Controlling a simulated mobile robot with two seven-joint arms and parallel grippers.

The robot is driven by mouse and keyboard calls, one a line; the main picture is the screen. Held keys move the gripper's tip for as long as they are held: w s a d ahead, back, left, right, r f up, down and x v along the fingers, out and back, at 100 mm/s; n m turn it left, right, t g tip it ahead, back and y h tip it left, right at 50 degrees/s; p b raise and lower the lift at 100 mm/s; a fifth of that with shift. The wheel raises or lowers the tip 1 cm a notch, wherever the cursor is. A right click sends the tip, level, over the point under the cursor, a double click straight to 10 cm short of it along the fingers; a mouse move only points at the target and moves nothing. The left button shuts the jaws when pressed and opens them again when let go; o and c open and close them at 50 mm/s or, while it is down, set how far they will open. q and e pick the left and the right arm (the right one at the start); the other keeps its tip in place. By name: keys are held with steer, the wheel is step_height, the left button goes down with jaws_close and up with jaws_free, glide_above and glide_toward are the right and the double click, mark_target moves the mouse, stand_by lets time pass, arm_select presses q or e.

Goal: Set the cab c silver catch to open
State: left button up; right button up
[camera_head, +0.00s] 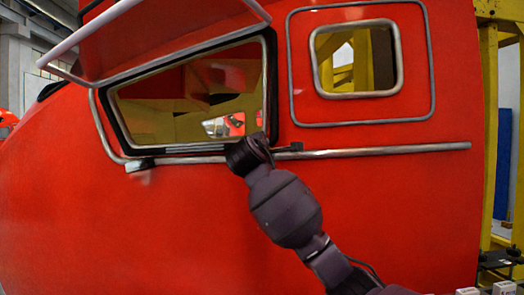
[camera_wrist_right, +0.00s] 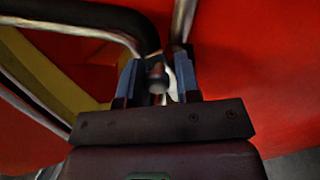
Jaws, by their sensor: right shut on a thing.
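The red cab (camera_head: 400,215) fills most of the head view. My right gripper (camera_head: 262,150) is at the metal rail below the lower right corner of the large window opening. In the right wrist view, my right gripper (camera_wrist_right: 158,74) has its two fingers on either side of a small rounded pin with a pale metallic part, which I take to be the silver catch (camera_wrist_right: 171,84). The gripper is shut on it. In the head view my own wrist hides the catch, and its setting cannot be told. My left gripper is not in view.
A raised flap (camera_head: 165,35) stands out above the window opening (camera_head: 185,105). A metal rail (camera_head: 390,149) runs right from the opening. A smaller framed window (camera_head: 357,58) is at upper right. Yellow scaffolding (camera_head: 488,120) stands at the right edge. The red surface below the rail is clear.

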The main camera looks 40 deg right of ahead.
steer(key=shift+s+d+f+m+g, duration=0.1)
steer(key=shift+f+m+g, duration=0.1)
steer(key=shift+m, duration=0.55)
steer(key=shift+s+f+m+g, duration=0.1)
steer(key=shift+f+m, duration=0.1)
steer(key=shift+m, duration=0.6)
steer(key=shift+s+d+f+m+g, duration=0.1)
steer(key=shift+f+m, duration=0.1)
steer(key=shift+m, duration=0.55)
steer(key=o, duration=0.7)
steer(key=shift+a, duration=0.1)
steer(key=shift+o, duration=0.4)
steer(key=shift+f+b, duration=0.1)
steer(key=shift+b, duration=0.2)
steer(key=b+v, duration=0.1)
steer(key=v, duration=1)
steer(key=shift+w, duration=0.15)
